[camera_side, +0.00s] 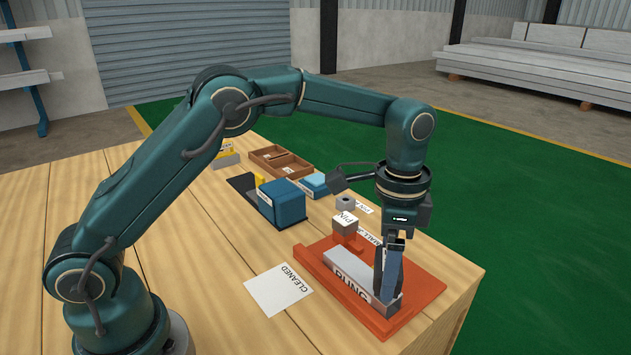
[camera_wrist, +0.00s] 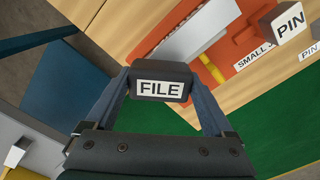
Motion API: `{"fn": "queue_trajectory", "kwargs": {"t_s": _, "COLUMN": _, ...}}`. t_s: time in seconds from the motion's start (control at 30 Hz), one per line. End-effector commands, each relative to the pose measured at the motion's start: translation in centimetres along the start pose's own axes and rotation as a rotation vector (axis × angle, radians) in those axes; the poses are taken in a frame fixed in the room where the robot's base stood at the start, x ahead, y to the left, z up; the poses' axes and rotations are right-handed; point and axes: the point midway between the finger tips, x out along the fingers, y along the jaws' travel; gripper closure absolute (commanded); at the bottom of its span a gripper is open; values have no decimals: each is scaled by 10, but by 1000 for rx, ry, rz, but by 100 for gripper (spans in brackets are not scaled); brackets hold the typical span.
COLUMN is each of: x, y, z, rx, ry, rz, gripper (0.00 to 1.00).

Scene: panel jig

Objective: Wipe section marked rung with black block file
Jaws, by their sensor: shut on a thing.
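My gripper (camera_side: 388,285) points down at the right end of the pale grey section marked RUNG (camera_side: 345,272), which lies on the orange jig (camera_side: 425,285). In the wrist view, my gripper (camera_wrist: 160,90) is shut on the black block file (camera_wrist: 147,77), its FILE label facing the camera. The fingers hide most of the file in the side view, so I cannot tell whether it touches the rung. A white card marked CLEANED (camera_side: 279,289) lies on the table left of the jig.
A PIN block (camera_side: 345,222) stands on the jig's far side. A blue block (camera_side: 283,203), a smaller blue box (camera_side: 314,185) and a brown tray (camera_side: 282,162) sit farther back. Bare wooden table (camera_side: 215,265) lies left of the card.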

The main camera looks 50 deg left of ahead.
Motion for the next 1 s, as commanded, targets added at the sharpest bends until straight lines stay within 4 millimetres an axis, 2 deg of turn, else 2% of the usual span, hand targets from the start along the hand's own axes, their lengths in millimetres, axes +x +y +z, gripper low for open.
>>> {"fn": "queue_trajectory", "kwargs": {"t_s": 0.6, "x": -54, "y": -1, "z": 0, "rx": 0, "ry": 2, "rz": -2, "gripper": 65}}
{"fn": "queue_trajectory", "kwargs": {"t_s": 1.0, "x": -60, "y": 0, "z": 1, "rx": 0, "ry": -1, "rz": 1, "gripper": 65}}
